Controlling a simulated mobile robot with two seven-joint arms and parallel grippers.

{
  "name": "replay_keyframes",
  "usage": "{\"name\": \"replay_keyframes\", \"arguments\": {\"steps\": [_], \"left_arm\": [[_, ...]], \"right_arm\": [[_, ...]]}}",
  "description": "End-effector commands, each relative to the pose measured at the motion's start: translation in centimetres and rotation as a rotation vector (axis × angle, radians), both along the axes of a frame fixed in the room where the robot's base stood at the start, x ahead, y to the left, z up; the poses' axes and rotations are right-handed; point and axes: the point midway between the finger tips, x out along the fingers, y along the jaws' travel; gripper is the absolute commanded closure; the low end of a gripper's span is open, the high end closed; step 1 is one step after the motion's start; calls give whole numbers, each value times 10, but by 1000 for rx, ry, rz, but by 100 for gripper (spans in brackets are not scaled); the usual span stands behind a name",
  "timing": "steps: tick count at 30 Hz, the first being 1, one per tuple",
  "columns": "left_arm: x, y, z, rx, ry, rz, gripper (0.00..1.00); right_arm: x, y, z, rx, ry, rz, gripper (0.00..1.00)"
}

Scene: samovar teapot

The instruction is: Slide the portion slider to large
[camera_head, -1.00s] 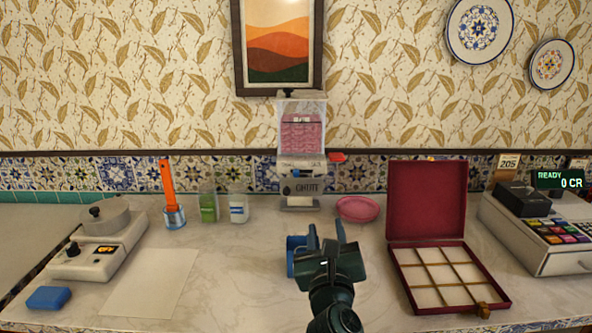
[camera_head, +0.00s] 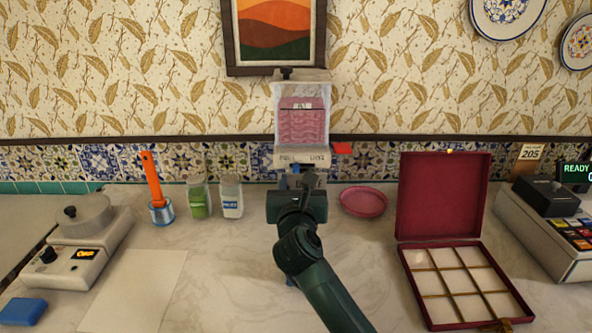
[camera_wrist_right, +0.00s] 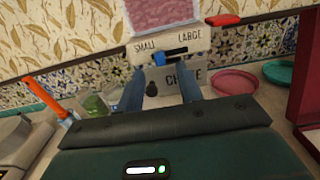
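The dispenser (camera_head: 301,112) with pink contents stands against the tiled wall. In the right wrist view its white front panel (camera_wrist_right: 200,46) reads SMALL on the left and LARGE on the right. The small blue slider knob (camera_wrist_right: 158,59) sits at the left part of the dark slot, toward SMALL. My right gripper (camera_head: 298,183) is in front of the dispenser and covers its lower front in the head view. Its two blue fingers (camera_wrist_right: 166,88) are apart and empty, just below and short of the slider. My left gripper is not in view.
A red lever (camera_head: 342,148) sticks out at the dispenser's right. A pink dish (camera_head: 363,201) lies to the right, near an open red box (camera_head: 446,205). Green (camera_head: 198,200) and white (camera_head: 231,199) jars and an orange-handled tool (camera_head: 152,180) stand left.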

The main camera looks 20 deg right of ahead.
Motion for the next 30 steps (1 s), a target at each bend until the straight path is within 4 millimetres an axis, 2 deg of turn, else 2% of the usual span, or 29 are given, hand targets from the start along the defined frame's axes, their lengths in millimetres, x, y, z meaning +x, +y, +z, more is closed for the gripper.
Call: {"name": "replay_keyframes", "arguments": {"steps": [3, 9, 20, 30], "left_arm": [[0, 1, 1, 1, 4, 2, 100], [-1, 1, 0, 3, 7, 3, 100], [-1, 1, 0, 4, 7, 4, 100], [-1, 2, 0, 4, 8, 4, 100]], "right_arm": [[21, -7, 1, -4, 0, -3, 64], [41, -12, 0, -3, 0, -1, 64], [45, -13, 0, -1, -1, 0, 64], [45, -13, 0, -1, -1, 0, 91]]}}
